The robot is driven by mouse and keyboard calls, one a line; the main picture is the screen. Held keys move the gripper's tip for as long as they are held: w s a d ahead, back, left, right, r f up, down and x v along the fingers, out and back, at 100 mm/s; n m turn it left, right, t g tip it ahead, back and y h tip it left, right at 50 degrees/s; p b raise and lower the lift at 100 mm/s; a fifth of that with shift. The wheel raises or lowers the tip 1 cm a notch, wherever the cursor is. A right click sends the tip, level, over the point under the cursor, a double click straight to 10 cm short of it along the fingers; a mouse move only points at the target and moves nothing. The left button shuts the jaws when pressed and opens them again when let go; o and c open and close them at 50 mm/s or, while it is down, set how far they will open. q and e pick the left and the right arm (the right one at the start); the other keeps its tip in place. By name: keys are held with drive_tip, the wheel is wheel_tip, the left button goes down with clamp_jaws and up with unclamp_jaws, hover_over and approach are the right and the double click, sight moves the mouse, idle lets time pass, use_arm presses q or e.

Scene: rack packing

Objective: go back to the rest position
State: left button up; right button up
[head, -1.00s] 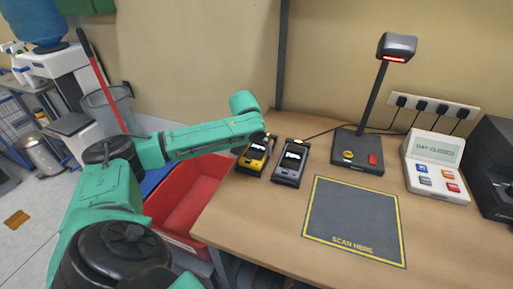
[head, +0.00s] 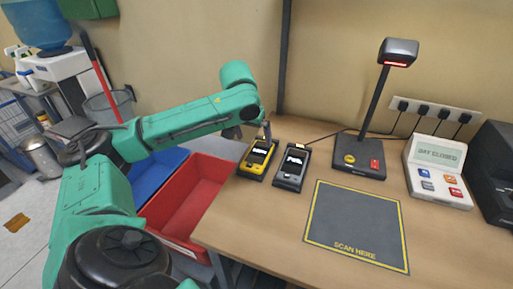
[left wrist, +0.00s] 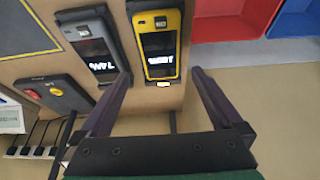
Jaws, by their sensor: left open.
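My left arm reaches in from the left in the head view. Its gripper (head: 262,132) is small and partly hidden there, just behind the yellow handheld device (head: 257,158). In the left wrist view the left gripper (left wrist: 160,85) has its two fingers spread wide with nothing between them. The yellow device (left wrist: 158,45) sits in its dark cradle beyond the fingertips, apart from them. A grey handheld device (head: 291,166) sits in a cradle beside it, also in the left wrist view (left wrist: 92,45). My right gripper is not in view.
A scanner stand (head: 360,163), a keypad box reading "DAY CLOSED" (head: 437,172) and a black machine (head: 495,170) stand at the back right. The "SCAN HERE" mat (head: 357,222) is bare. A red bin (head: 190,205) and a blue bin (head: 150,178) are left of the table edge.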

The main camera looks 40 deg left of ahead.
use_arm(q)
drive_tip(key=shift+v, duration=1.05)
